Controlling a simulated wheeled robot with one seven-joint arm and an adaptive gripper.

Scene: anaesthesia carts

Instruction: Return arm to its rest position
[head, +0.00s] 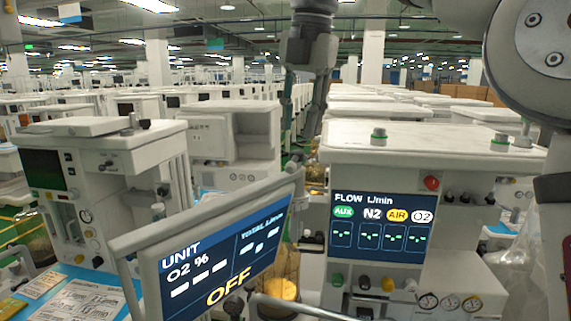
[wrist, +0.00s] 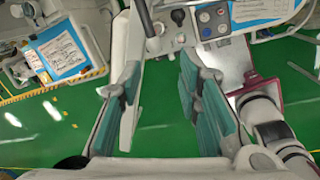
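My gripper (head: 299,130) hangs down from the dark wrist in the upper middle of the head view, with its two fingers apart. In the wrist view my gripper (wrist: 158,72) shows two teal-padded fingers spread wide, with green floor and part of a white cart between them and nothing held. A large pale arm link of mine fills the upper right of the head view.
An anaesthesia cart with a FLOW screen (head: 383,227) stands at front right. A tilted monitor (head: 222,250) reading OFF is in front. Another cart (head: 90,165) stands left, with papers (head: 85,300) on a blue surface. Green floor (wrist: 55,130) shows below my gripper.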

